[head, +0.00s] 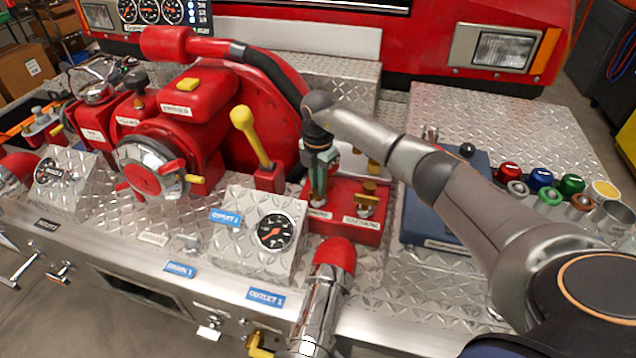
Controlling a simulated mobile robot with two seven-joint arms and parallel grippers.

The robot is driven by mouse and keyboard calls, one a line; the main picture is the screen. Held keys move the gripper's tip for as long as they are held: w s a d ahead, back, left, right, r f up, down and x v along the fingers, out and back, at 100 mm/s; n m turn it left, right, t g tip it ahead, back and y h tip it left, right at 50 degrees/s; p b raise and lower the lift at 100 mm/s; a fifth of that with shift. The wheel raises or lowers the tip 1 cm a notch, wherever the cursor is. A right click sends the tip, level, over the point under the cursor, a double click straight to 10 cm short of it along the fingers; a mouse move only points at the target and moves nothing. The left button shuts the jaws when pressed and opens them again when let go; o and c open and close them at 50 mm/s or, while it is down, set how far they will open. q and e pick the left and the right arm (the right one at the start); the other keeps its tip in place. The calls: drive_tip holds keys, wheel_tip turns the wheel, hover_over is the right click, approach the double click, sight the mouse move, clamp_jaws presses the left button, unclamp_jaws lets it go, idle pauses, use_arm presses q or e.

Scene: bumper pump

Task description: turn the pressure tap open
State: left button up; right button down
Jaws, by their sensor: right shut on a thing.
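A red block (346,226) with brass taps stands on the metal deck right of the red pump. My right gripper (318,178) reaches down onto the left front tap of this block, which I take to be the pressure tap, and is shut on it. The fingers hide most of that tap, so its handle angle is unclear. A second brass tap (368,192) stands just to its right, above a white label. More brass parts (374,163) show behind it. My left gripper is out of view.
A yellow lever (250,135) stands close left of the gripper. An outlet gauge (274,231) and a red-capped outlet (334,256) are in front. A blue case (425,229) lies to the right, under my arm. Several coloured caps (541,178) stand further right.

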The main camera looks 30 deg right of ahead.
drive_tip(key=n, duration=0.5)
drive_tip(key=c, duration=0.9)
unclamp_jaws()
drive_tip(key=shift+r, duration=0.1)
wheel_tip(320, 180, up, 12)
drive_tip(key=shift+r+b, duration=0.2)
drive_tip(key=shift+b, duration=0.5)
drive_tip(key=shift+s+f, duration=0.1)
